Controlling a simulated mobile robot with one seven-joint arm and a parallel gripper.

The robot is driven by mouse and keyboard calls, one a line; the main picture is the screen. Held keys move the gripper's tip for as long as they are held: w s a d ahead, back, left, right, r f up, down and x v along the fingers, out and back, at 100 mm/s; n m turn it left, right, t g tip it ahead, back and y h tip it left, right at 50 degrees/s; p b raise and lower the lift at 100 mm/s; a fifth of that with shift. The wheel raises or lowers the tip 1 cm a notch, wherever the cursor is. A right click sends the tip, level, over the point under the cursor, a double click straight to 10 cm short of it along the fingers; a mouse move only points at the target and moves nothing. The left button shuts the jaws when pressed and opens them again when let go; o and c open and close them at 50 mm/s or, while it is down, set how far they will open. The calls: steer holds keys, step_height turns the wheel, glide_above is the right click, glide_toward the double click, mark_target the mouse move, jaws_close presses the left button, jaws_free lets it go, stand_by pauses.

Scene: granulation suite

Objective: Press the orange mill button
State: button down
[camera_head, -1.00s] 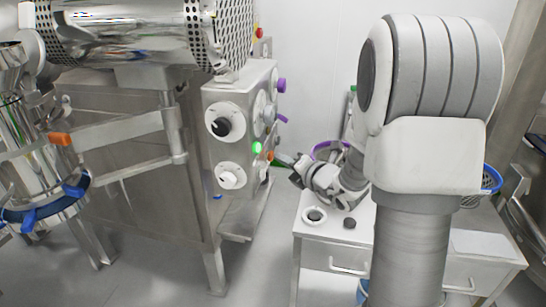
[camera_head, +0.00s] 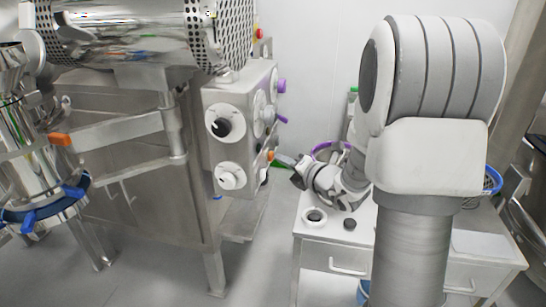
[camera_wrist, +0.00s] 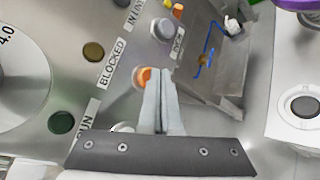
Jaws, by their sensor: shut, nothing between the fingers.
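The orange mill button (camera_wrist: 140,77) is on the steel control panel, just beyond my fingertips in the wrist view. In the head view it is a small orange spot (camera_head: 271,155) on the right side of the panel. My gripper (camera_wrist: 157,74) is shut and empty, its fingertips overlapping the button's right part in the wrist view. The fingers hide part of it, and I cannot tell for sure whether they touch it.
A dark green button (camera_wrist: 61,122) by the RUN label and a brownish button (camera_wrist: 93,52) by BLOCKED lie to the left. A grey knob (camera_wrist: 164,29) sits above. A white cabinet (camera_head: 330,256) stands below my arm.

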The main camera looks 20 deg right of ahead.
steer(key=shift+s+d, duration=0.25)
steer(key=shift+d, duration=0.2)
steer(key=d, duration=0.1)
steer(key=s+d, duration=0.1)
steer(key=d, duration=0.1)
steer(key=s+d+p, duration=0.1)
steer(key=shift+s+d, duration=0.15)
steer(key=shift+s, duration=0.1)
steer(key=shift+s, duration=0.1)
stand_by(0.6)
